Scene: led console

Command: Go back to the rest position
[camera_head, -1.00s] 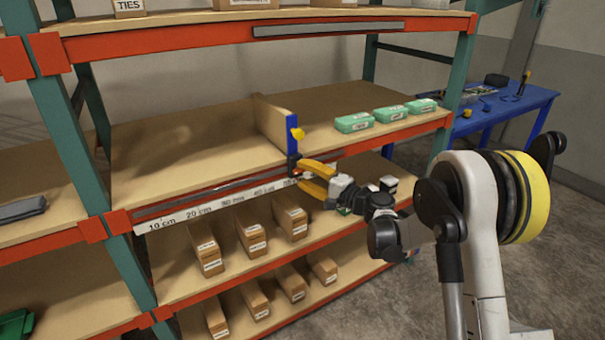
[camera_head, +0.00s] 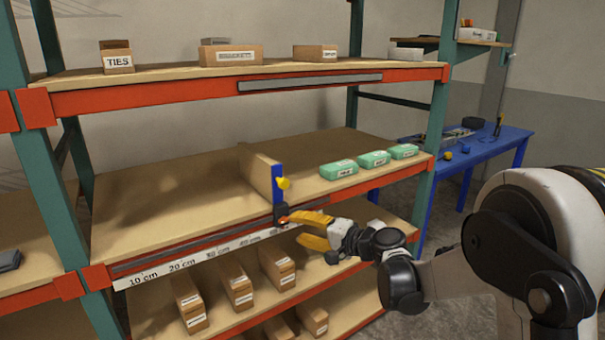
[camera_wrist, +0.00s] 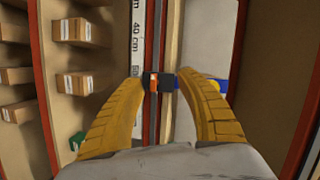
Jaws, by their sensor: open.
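My gripper (camera_head: 300,231) has yellow fingers and is at the front edge of the middle shelf, close to the foot of the upright divider (camera_head: 262,175). In the wrist view my gripper (camera_wrist: 160,80) is open, its two fingers spread on either side of a small black block (camera_wrist: 162,83) with an orange mark on the shelf rail. Nothing is clearly held, and I cannot tell whether the fingers touch the block. The divider is a wooden panel with a blue front edge and a yellow knob (camera_head: 283,183).
A ruler strip (camera_head: 180,266) runs along the shelf front. Green boxes (camera_head: 338,169) stand right of the divider. Brown boxes (camera_head: 236,285) fill the shelf below, and others (camera_head: 231,53) stand above. A blue table (camera_head: 490,148) is behind right. The shelf left of the divider is bare.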

